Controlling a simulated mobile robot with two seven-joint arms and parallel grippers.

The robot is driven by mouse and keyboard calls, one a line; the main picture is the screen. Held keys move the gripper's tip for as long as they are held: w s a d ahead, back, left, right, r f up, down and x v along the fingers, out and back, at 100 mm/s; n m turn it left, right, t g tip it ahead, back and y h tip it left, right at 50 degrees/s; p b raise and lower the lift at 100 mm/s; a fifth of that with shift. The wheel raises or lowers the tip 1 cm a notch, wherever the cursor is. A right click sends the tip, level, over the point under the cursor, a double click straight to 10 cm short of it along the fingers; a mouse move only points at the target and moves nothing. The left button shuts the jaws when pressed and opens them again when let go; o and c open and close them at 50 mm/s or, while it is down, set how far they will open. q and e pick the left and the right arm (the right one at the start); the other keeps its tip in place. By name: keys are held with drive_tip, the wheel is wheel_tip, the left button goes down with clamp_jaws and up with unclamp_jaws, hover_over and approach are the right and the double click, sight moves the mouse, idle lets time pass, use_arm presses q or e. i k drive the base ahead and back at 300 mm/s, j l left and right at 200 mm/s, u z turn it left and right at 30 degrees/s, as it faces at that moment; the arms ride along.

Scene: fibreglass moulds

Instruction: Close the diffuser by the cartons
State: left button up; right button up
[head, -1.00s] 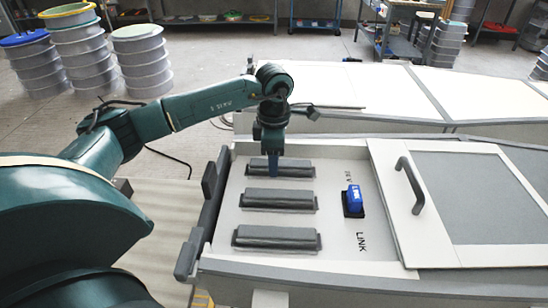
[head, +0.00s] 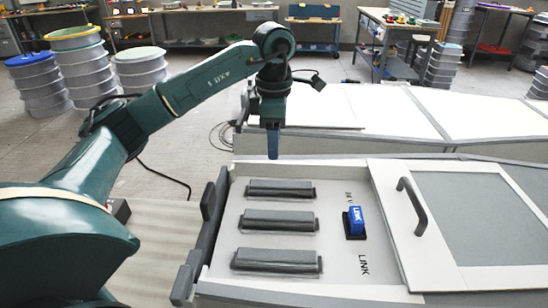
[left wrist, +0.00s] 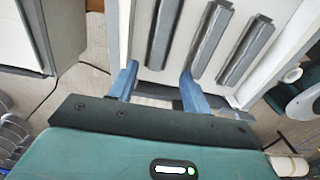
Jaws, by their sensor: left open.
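My left gripper (head: 273,145) has blue fingers. It hangs pointing down at the far edge of an open shallow white mould box, apart from the nearest grey slat as far as I can tell. In the left wrist view its fingers (left wrist: 158,80) are spread with nothing between them. Three dark grey slats, far (head: 281,189), middle (head: 278,220) and near (head: 277,261), lie in the box, and show in the left wrist view (left wrist: 208,40). A blue rocker switch (head: 356,221) stands right of them, marked LINK. I cannot identify a diffuser or cartons by name. My right gripper is out of view.
A white sliding cover with a dark handle (head: 412,206) lies right of the slats. A dark bumper rail (head: 203,240) edges the box's left end. A long white mould (head: 380,110) stands behind. Round stacks (head: 80,65) stand at the back left.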

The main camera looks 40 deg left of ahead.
sight(454, 227)
drive_tip(key=k, duration=1)
